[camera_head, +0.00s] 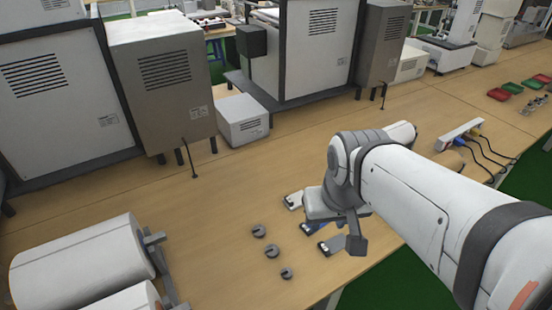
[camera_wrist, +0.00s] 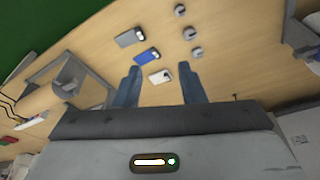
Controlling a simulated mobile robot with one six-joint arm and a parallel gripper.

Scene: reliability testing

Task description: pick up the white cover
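A small white cover (camera_head: 293,200) with a dark end lies flat on the wooden table, just left of my gripper in the head view. It also shows in the wrist view (camera_wrist: 160,77), between the lines of the two fingers and apart from both. My gripper (camera_wrist: 160,67) is open and empty, with its blue-grey fingers spread wide. A blue cover (camera_wrist: 147,57) and a grey cover (camera_wrist: 130,37) lie in a row with the white one. In the head view my gripper partly hides the blue cover.
Several small grey round parts (camera_head: 258,231) lie left of the covers. White rollers on a rack (camera_head: 85,265) stand at the lower left. A power strip with cables (camera_head: 458,134) is at the right. Large cabinets (camera_head: 160,85) stand behind. The table between is mostly clear.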

